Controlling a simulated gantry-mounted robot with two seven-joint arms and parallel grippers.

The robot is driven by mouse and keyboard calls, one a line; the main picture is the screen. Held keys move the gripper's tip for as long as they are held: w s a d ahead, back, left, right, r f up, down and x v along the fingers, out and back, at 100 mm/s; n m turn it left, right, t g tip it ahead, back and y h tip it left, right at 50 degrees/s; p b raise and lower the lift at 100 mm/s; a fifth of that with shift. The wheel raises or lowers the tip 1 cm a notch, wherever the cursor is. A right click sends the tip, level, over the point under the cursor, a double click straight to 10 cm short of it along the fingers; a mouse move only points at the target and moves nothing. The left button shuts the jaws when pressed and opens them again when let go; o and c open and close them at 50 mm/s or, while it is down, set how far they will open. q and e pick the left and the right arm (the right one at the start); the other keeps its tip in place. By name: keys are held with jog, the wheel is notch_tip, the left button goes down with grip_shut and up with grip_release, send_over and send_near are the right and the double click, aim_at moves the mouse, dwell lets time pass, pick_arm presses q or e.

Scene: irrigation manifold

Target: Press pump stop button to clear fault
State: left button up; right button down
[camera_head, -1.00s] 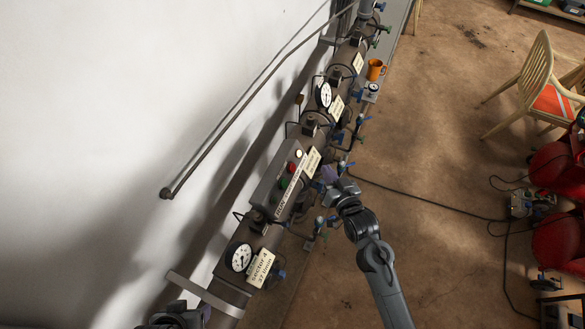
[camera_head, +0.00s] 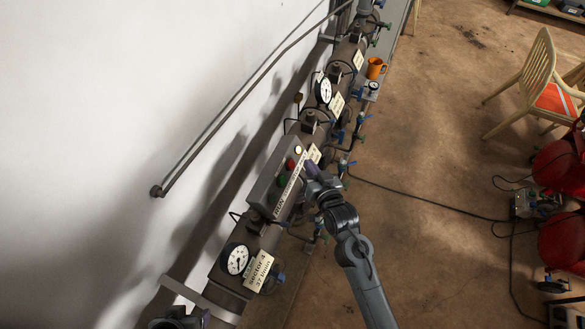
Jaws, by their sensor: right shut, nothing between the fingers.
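The grey pump control box (camera_head: 268,182) is mounted on the pipe manifold along the wall. It has a red button (camera_head: 290,164), a green button (camera_head: 282,180) and a pale round lamp or button (camera_head: 298,150) near its upper end.
A white gauge (camera_head: 237,260) and a "sector 4" tag (camera_head: 259,271) sit below the box. Another gauge (camera_head: 324,91), blue-handled valves and an orange mug (camera_head: 375,68) are farther up. A cable crosses the mostly open floor. A chair (camera_head: 540,85) and red tanks stand right.

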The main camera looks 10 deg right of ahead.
aim_at(291, 165)
jog(key=shift+w+a+f+b, duration=0.2)
jog(key=shift+w+a+f, duration=0.15)
jog(key=shift+a, duration=0.15)
jog(key=shift+w+a+f+b, duration=0.15)
jog(key=shift+w+a+f, duration=0.2)
jog(key=shift+a, duration=0.1)
dwell(0.5)
dwell(0.7)
jog(key=shift+w+a+f, duration=0.15)
jog(key=shift+w+a, duration=0.1)
dwell(0.4)
